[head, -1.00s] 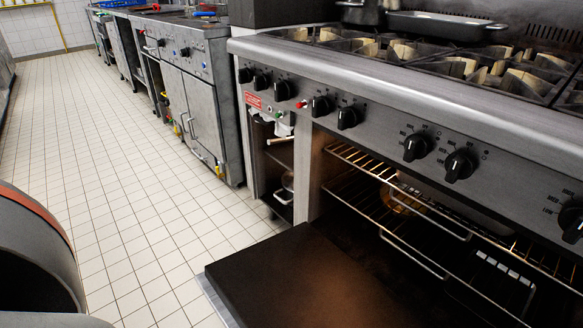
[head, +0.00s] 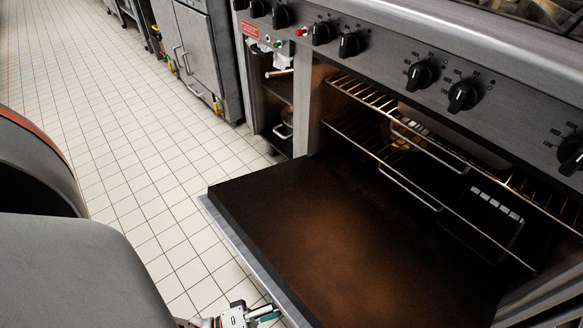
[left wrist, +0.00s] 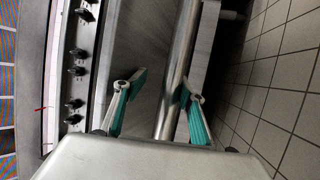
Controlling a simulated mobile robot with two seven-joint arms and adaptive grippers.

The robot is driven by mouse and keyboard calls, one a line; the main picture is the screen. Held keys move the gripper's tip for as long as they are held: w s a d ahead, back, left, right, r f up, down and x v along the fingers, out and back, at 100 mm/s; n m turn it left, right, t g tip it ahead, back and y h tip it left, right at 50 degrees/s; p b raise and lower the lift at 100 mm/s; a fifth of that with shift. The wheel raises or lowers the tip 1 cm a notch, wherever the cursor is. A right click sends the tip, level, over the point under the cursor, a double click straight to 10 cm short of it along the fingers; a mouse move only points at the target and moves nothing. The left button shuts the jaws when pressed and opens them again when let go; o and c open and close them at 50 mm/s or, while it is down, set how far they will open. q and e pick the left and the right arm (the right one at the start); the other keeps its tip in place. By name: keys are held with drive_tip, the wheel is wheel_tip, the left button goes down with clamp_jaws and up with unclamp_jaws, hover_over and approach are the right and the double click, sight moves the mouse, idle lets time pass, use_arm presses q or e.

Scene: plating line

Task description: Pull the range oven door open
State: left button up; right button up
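The range oven door (head: 300,225) is folded down open, its dark inner face upward, in front of the lit oven cavity. My left gripper (head: 262,314) shows at the bottom of the head view, by the door's outer edge. In the left wrist view its two teal-padded fingers (left wrist: 162,90) are spread apart. A round steel handle bar (left wrist: 183,50) runs between them, close to the right-hand finger, with a clear gap to the other. I cannot tell whether that finger touches the bar. My right gripper is not in view.
Wire racks (head: 400,160) are inside the oven. Black control knobs (head: 420,75) line the range front above it. An open side compartment (head: 277,105) and a steel cabinet (head: 198,60) stand to the left. The tiled floor (head: 110,130) is clear on the left.

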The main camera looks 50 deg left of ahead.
sight(291, 297)
use_arm(q)
drive_tip(key=shift+r, duration=2.8)
drive_tip(key=shift+f, duration=0.1)
